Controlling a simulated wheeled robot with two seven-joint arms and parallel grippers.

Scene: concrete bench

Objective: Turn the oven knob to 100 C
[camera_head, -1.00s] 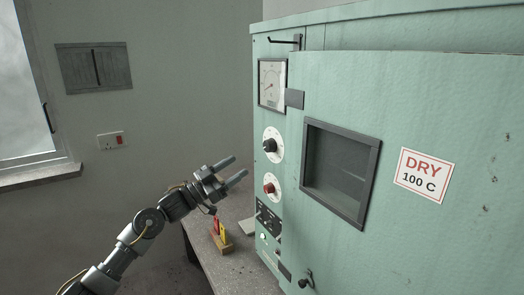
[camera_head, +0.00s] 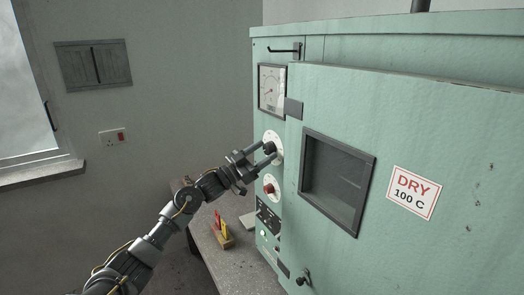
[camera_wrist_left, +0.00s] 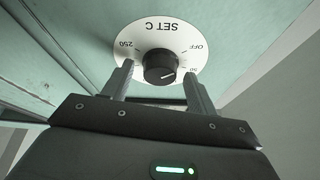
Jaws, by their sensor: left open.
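The green oven (camera_head: 390,130) fills the right of the head view, with a "DRY 100 C" label (camera_head: 414,192) on its door. The black knob (camera_head: 269,147) sits on a white round dial on its left panel. In the left wrist view the knob (camera_wrist_left: 160,66) sits on a dial (camera_wrist_left: 187,40) marked SET C, with OFF and 250 readable. My left gripper (camera_head: 266,154) is open, its fingers (camera_wrist_left: 160,84) on either side of the knob, apart from it; the fingertips reach close to the dial. The right gripper is not in view.
A red knob (camera_head: 269,187) is below the black one, and a gauge (camera_head: 272,90) is above. A small wooden block with red and yellow pieces (camera_head: 222,232) stands on the bench (camera_head: 240,268). A grey-framed window (camera_head: 337,182) is in the door.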

